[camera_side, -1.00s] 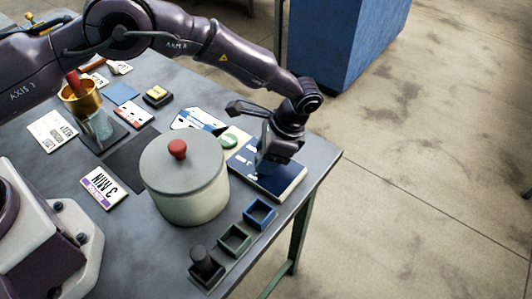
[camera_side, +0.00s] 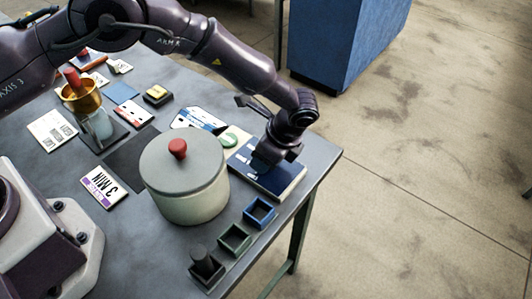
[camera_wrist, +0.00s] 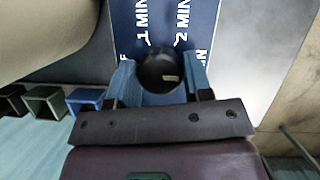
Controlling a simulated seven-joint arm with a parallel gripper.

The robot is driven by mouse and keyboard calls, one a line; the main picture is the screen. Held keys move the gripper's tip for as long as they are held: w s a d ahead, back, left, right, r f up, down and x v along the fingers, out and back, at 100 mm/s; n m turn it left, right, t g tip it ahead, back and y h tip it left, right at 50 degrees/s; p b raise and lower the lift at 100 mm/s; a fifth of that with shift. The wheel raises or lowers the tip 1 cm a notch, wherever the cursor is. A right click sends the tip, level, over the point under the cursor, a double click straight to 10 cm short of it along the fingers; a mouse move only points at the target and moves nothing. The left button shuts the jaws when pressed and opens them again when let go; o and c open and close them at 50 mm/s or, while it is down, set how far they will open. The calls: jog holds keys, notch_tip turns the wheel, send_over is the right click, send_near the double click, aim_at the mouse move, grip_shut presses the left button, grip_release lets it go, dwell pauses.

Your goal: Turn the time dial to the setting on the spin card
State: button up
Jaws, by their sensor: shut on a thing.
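The time dial is a round black knob (camera_wrist: 160,72) on a dark blue panel (camera_wrist: 166,22), seen in the wrist view. White lettering on the panel reads 1 MIN and 2 MIN; the labels at both sides are partly covered. A pale mark on the knob lies on its right, slightly low. My gripper (camera_wrist: 160,80) is shut on the knob, one blue finger on each side. In the side view my gripper (camera_side: 266,161) is down at the panel (camera_side: 286,187) and hides the knob. A white card (camera_side: 104,186) with a purple strip reads 3 MIN.
A large pale pot (camera_side: 186,182) with a red-knobbed lid stands left of the panel. Small green (camera_side: 235,239) and blue (camera_side: 261,212) open boxes line the front edge. A brass cup (camera_side: 82,100) and several cards lie at the back left.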

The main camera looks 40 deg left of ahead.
jog(key=o, duration=0.9)
jog(key=v, duration=1.3)
jog(key=shift+a+r, duration=0.1)
